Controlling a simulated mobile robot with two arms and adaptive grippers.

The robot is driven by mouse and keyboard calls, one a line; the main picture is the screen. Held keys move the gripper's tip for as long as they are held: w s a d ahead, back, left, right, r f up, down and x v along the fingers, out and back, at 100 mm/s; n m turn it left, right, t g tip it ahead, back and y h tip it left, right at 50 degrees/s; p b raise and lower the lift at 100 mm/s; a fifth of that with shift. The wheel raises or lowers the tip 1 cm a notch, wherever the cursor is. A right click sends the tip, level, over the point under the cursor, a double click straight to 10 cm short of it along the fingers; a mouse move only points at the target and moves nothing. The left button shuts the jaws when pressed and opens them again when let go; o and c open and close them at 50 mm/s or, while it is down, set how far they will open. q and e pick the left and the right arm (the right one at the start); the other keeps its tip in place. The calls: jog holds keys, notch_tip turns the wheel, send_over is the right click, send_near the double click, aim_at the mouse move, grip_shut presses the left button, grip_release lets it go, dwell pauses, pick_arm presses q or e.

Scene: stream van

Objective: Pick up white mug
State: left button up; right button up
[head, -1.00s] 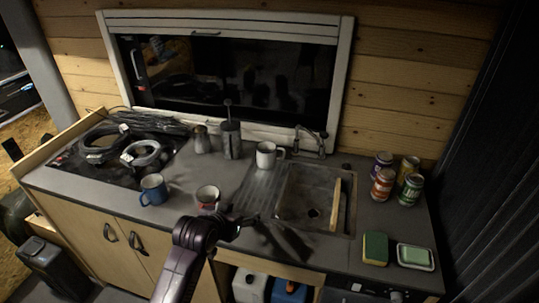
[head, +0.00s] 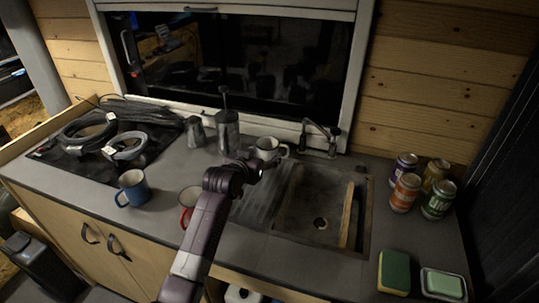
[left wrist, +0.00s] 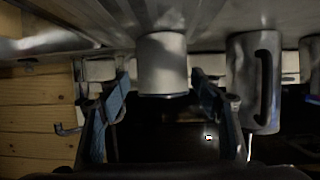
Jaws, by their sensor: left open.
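The white mug (head: 267,146) stands upright on the counter behind the drainboard, left of the tap. Its dark rim and right-hand handle show above my left gripper (head: 258,164), which hides its lower part. In the left wrist view, which looks upside down, the white mug (left wrist: 162,60) is between the two blue-padded fingers of my open left gripper (left wrist: 160,82). A gap shows on each side, so it is not gripped. My right gripper is out of view.
A metal French press (head: 228,131) stands close left of the mug, with a small metal pot (head: 196,131) beyond. A blue mug (head: 133,188) and a red-rimmed mug (head: 187,197) stand nearer. The sink (head: 318,205), tap (head: 328,135) and several cans (head: 405,191) are to the right.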

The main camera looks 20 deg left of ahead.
pick_arm(q)
jog(key=p+x, duration=0.1)
jog(key=x, duration=0.3)
jog(key=shift+a+r, duration=0.1)
jog(key=shift+a, duration=0.1)
jog(key=shift+w+f, duration=0.25)
jog(key=shift+w, duration=0.35)
jog(key=shift+c, duration=0.2)
jog(key=c, duration=1)
jog(key=shift+w, duration=0.1)
jog(key=shift+c, duration=1)
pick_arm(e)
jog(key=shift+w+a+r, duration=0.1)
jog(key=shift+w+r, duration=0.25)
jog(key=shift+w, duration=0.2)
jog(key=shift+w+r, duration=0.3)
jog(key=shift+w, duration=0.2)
pick_arm(q)
jog(key=shift+r, duration=0.1)
